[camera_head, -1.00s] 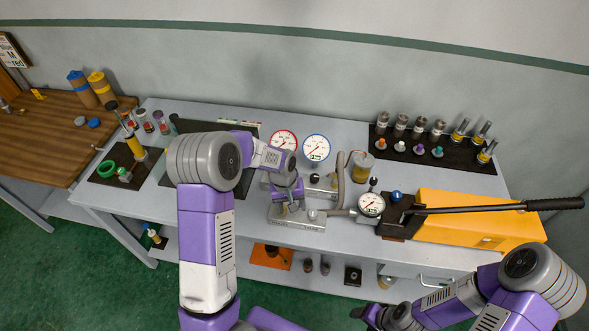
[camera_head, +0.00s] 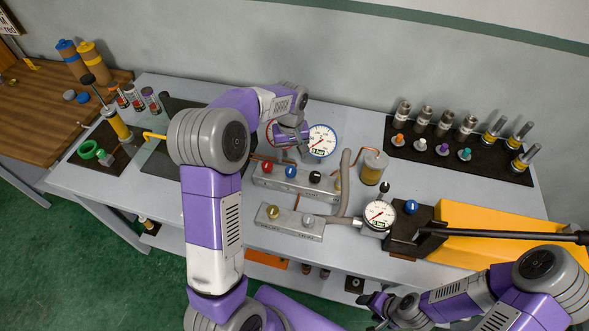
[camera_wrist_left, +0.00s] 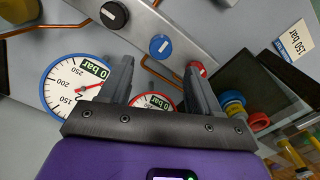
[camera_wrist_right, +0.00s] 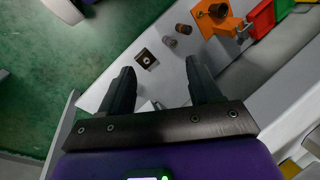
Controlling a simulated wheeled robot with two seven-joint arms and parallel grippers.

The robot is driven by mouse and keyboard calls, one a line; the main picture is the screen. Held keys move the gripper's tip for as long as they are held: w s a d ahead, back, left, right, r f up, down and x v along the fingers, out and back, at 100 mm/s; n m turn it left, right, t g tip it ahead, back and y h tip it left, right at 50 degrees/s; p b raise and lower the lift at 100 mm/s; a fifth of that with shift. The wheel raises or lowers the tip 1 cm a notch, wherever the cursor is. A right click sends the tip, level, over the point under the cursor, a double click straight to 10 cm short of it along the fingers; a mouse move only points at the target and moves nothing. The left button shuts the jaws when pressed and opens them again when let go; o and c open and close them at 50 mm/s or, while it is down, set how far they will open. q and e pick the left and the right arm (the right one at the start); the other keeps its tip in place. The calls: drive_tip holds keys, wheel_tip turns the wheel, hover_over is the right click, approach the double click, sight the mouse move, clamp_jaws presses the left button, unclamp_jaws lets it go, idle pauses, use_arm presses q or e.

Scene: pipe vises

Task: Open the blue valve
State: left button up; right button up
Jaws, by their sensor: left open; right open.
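The blue valve knob (camera_head: 291,171) sits on the rear metal manifold (camera_head: 265,182), between a red knob (camera_head: 265,168) and a black knob (camera_head: 315,176). It also shows in the left wrist view (camera_wrist_left: 160,46), just beyond the fingertips and roughly centred between them. My left gripper (camera_head: 303,151) is open and empty behind the manifold, near the gauges, apart from the knob. Its fingers (camera_wrist_left: 158,72) are spread in the left wrist view. My right gripper (camera_head: 372,308) is low in front of the bench, open and empty; its fingers (camera_wrist_right: 158,75) are apart.
A blue-rimmed gauge (camera_head: 322,140) and a partly hidden red-rimmed gauge (camera_wrist_left: 152,102) stand close to my left gripper. Another blue knob (camera_head: 411,207) is on the pump block, beside a yellow pump (camera_head: 480,230).

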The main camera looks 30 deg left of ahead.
sight(291, 170)
use_arm(q)
wheel_tip(291, 170, down, 8)
drive_tip(key=shift+s+r+b, duration=0.15)
drive_tip(key=shift+r+b, duration=0.1)
drive_tip(key=shift+b, duration=0.05)
drive_tip(key=shift+c, duration=0.2)
drive_tip(key=c, duration=1)
